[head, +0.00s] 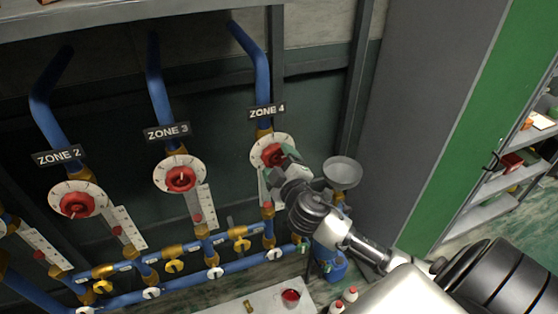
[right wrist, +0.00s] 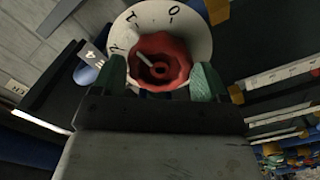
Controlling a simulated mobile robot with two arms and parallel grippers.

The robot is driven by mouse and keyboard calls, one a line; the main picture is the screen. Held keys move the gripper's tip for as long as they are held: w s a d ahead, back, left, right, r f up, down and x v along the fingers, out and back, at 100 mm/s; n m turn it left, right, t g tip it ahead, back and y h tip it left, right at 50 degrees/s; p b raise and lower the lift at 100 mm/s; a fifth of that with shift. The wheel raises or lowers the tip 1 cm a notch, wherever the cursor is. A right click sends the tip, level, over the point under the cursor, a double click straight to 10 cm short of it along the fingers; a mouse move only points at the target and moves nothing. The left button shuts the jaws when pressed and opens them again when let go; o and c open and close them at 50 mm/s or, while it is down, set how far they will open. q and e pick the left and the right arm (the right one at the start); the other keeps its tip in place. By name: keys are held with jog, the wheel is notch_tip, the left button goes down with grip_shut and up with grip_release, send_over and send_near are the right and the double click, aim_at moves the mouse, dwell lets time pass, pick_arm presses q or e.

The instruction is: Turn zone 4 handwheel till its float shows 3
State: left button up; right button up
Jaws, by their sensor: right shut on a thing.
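The zone 4 handwheel (head: 272,154) is red with a white dial plate (head: 257,143) behind it, below the ZONE 4 sign (head: 266,111). My right gripper (head: 284,157) reaches it from the right. In the right wrist view the red handwheel (right wrist: 158,62) sits between my two green-padded fingers (right wrist: 160,82), which are shut on it. The dial (right wrist: 187,24) with dark marks shows behind it. The zone 4 float gauge (head: 264,187) is below the wheel and partly hidden by my gripper; its reading cannot be made out. My left gripper is not in view.
The zone 3 handwheel (head: 181,178) and zone 2 handwheel (head: 77,203) are to the left, each with a white gauge. Blue pipes with yellow valves (head: 174,266) run below. A grey funnel (head: 342,172) stands close right of my gripper. A red cup (head: 291,297) is on the bench below.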

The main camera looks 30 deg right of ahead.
jog(key=n+p, duration=0.1)
jog(key=n, duration=0.1)
jog(key=shift+r+n, duration=0.15)
jog(key=shift+n, duration=0.65)
jog(key=shift+n+p, duration=0.85)
jog(key=shift+n, duration=1.45)
jog(key=o, duration=0.9)
jog(key=shift+s, duration=0.1)
